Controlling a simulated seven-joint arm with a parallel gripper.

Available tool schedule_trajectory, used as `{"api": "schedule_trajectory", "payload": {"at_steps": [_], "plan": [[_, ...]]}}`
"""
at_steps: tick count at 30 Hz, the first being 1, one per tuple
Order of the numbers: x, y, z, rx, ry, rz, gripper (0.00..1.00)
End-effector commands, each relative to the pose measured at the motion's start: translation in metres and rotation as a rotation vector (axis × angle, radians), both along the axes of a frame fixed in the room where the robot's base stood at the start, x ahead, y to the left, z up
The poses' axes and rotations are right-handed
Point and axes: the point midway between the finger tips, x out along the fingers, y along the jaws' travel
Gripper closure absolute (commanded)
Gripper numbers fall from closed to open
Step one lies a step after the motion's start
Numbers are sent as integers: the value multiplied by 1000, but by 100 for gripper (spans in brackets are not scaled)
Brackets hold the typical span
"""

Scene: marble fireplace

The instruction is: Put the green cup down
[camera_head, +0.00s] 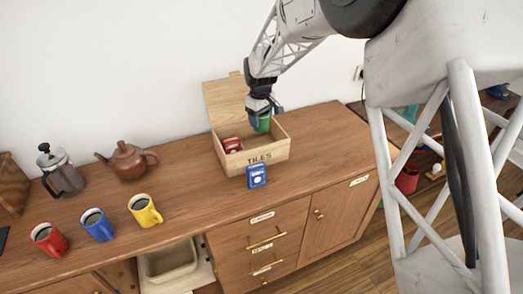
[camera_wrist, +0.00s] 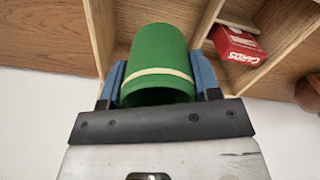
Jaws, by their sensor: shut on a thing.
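The green cup (camera_wrist: 160,50), with a cream band, is held between the two blue fingers of my gripper (camera_wrist: 160,88) in the wrist view. In the head view my gripper (camera_head: 263,106) points down over the wooden box marked TILES (camera_head: 273,153), and the green cup (camera_head: 265,124) shows at the box's back right part. The wrist view shows the box's wooden walls (camera_wrist: 103,32) around the cup. I cannot tell whether the cup touches the box's floor.
A red card box (camera_head: 232,144) sits in the box's left part. A blue pack (camera_head: 256,176) stands in front of the box. Red (camera_head: 48,239), blue (camera_head: 97,225) and yellow (camera_head: 145,210) mugs, a teapot (camera_head: 127,161) and a coffee press (camera_head: 63,172) stand left. The sideboard top (camera_head: 325,140) is clear right of the box.

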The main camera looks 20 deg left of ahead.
Motion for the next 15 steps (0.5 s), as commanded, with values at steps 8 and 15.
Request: {"api": "schedule_trajectory", "payload": {"at_steps": [8,15], "plan": [[1,-1,0,0,0,-1,71],[1,-1,-10,-1,0,-1,71]]}}
